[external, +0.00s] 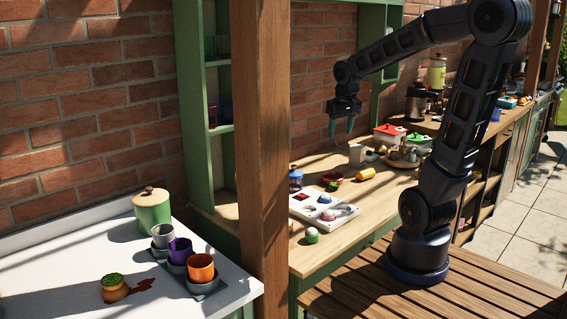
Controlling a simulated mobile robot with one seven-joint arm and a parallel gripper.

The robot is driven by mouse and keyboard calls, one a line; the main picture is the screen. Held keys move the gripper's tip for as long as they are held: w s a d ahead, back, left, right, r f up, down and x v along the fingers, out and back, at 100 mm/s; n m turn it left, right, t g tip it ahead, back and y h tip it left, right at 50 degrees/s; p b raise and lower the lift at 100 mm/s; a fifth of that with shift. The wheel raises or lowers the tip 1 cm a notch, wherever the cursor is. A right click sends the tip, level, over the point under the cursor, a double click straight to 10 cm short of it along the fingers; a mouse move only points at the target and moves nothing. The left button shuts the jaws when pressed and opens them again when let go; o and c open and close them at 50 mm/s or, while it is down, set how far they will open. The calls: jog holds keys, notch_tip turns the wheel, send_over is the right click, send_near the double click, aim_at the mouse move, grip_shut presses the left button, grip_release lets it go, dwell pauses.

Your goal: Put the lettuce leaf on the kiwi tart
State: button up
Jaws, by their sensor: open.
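My gripper (341,126) is open and empty, hanging fingers down high above the wooden counter (350,226). A small green piece (333,187), possibly the lettuce leaf, lies near a red dish beyond the white tray. A small round item with a green and pale body (312,235) stands at the counter's near edge. I cannot tell whether it is the kiwi tart. Neither the leaf nor the tart can be named surely at this size. My gripper touches nothing.
The white tray (301,207) holds several small items. A blue jar (295,180), a red dish (360,177) and a yellow piece (366,173) are nearby. Lidded pots (389,134) stand behind. A wooden post (262,150) separates a white counter with cups (200,268).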

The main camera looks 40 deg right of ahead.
jog(key=s+a+r+n+t, duration=0.1)
jog(key=s+a+r, duration=0.1)
jog(key=s, duration=0.4)
jog(key=s+a+r+n+t+y, duration=0.1)
jog(key=s+a+n, duration=0.1)
jog(key=s, duration=0.4)
jog(key=shift+a+r, duration=0.35)
jog(key=shift+a, duration=0.55)
jog(key=shift+o, duration=0.6)
jog(key=shift+s+a+n, duration=0.2)
jog(key=shift+s+n, duration=0.2)
jog(key=shift+s, duration=0.25)
